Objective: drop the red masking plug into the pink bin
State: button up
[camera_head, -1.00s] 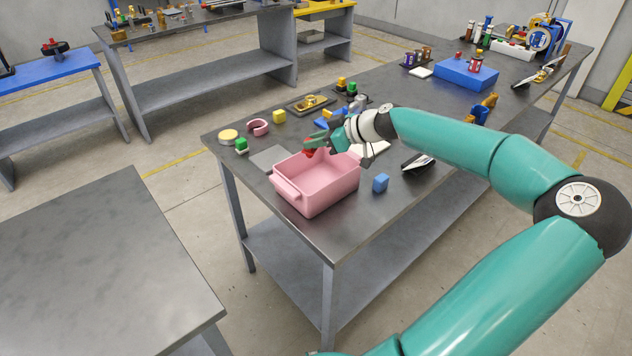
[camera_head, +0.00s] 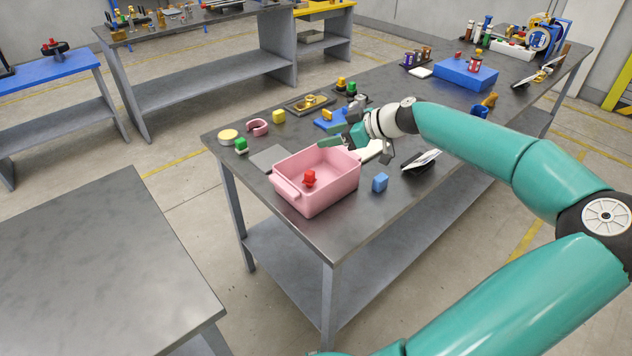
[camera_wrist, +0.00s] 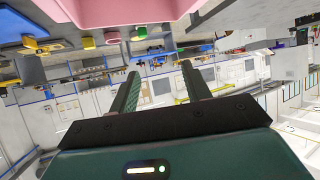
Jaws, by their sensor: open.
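The red masking plug (camera_head: 310,178) lies inside the pink bin (camera_head: 328,200), on its floor toward the front left. The bin stands near the front edge of the dark workbench. My gripper (camera_head: 340,142) is above and behind the bin's back rim, open and empty, apart from the plug. In the wrist view my gripper (camera_wrist: 162,82) shows two parted fingers with nothing between them. Part of the pink bin (camera_wrist: 125,12) shows at the top of the wrist view.
A blue block (camera_head: 380,183) stands right of the bin. A green-topped piece (camera_head: 241,146), a pink ring (camera_head: 257,127) and a yellow block (camera_head: 279,116) are to its left and behind. A blue box (camera_head: 466,76) stands farther back. Bare bench lies in front of the blue block.

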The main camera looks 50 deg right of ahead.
jog(key=v, duration=0.8)
jog(key=shift+s, duration=0.3)
jog(key=shift+s+r, duration=0.1)
jog(key=shift+r, duration=0.05)
